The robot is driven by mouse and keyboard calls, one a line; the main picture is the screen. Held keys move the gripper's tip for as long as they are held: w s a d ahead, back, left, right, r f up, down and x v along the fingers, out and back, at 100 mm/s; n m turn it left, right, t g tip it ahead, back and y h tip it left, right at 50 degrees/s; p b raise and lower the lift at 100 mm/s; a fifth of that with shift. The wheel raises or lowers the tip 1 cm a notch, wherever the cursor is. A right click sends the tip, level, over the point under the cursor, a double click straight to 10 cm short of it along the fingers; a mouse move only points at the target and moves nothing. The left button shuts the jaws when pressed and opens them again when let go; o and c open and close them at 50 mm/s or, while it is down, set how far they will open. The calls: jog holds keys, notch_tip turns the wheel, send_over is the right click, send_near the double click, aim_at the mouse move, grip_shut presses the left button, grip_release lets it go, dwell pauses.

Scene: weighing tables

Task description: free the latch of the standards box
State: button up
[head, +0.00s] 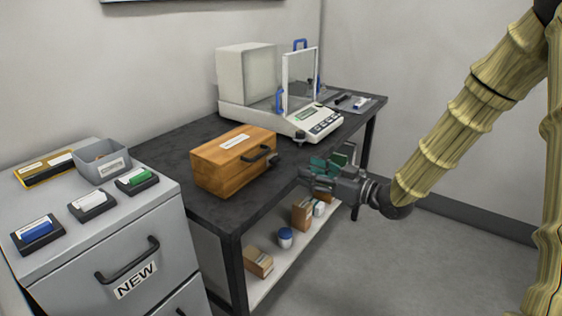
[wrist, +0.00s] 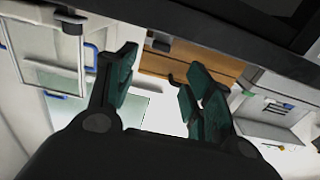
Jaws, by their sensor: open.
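The standards box is a closed wooden box (head: 222,165) on the dark table, with a pale label on its lid. A dark handle (head: 258,155) is on its front. A small dark part (head: 273,159) beside the handle may be the latch; I cannot tell its state. My gripper (head: 316,168), with green fingers, is open and empty, to the right of the box and apart from it. In the wrist view the green fingertips (wrist: 160,82) stand apart, with the wooden box (wrist: 200,66) beyond them and partly hidden by a finger.
A balance (head: 300,120) with a glass shield stands behind the box on the dark table (head: 185,140). A grey cabinet (head: 110,235) at left bears a bin (head: 101,170) and small coloured blocks. The lower shelf (head: 262,285) holds small boxes and a jar. Floor at right is clear.

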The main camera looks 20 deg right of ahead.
aim_at(278, 160)
jog(key=x, duration=1)
jog(key=shift+w+a, duration=0.1)
jog(key=shift+a, duration=0.05)
